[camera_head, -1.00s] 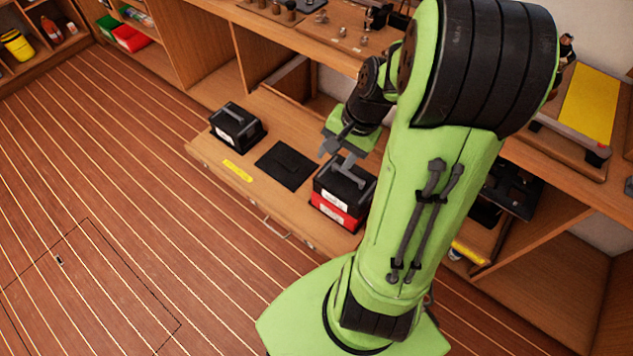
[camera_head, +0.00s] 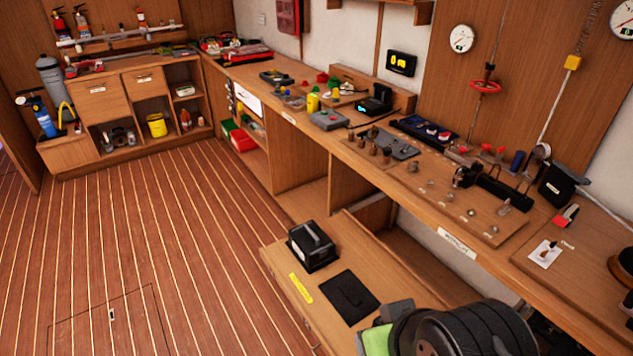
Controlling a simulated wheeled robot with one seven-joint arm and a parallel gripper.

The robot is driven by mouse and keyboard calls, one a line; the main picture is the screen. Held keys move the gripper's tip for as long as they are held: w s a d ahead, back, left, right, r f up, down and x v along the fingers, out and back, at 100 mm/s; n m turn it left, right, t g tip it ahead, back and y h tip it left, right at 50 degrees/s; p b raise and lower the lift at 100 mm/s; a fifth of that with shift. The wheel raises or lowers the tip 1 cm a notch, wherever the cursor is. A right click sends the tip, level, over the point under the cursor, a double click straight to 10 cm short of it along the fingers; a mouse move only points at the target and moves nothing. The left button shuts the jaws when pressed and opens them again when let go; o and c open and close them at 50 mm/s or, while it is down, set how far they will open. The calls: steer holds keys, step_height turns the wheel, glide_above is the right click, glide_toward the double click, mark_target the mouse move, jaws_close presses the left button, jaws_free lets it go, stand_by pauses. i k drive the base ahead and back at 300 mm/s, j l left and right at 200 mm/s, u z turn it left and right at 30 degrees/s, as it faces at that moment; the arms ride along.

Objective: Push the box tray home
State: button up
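The box tray (camera_head: 399,287) is a wide wooden pull-out board, drawn out from under the workbench at the lower middle. A black box with a grey handle (camera_head: 312,246) stands on its left part. A flat black mat (camera_head: 349,297) lies beside that box, with a yellow label (camera_head: 301,288) near the front edge. My arm covers the tray's right part at the bottom edge. A grey piece there appears to be part of my gripper (camera_head: 397,310); its fingertips cannot be made out. The black-and-red box is not visible now.
The long workbench (camera_head: 385,175) above the tray carries tools and small parts. Open compartments (camera_head: 301,190) lie below it. Shelves with a yellow bucket (camera_head: 157,125) stand at the far left. The striped floor (camera_head: 170,230) left of the tray is clear.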

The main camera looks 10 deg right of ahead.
mark_target(342, 297)
steer(key=i+j, duration=0.2)
steer(key=j, duration=0.15)
steer(key=i+j, duration=0.2)
steer(key=j, duration=0.15)
steer(key=i+j+z, duration=0.1)
steer(key=j, duration=0.25)
steer(key=i+j, duration=0.25)
steer(key=j, duration=0.1)
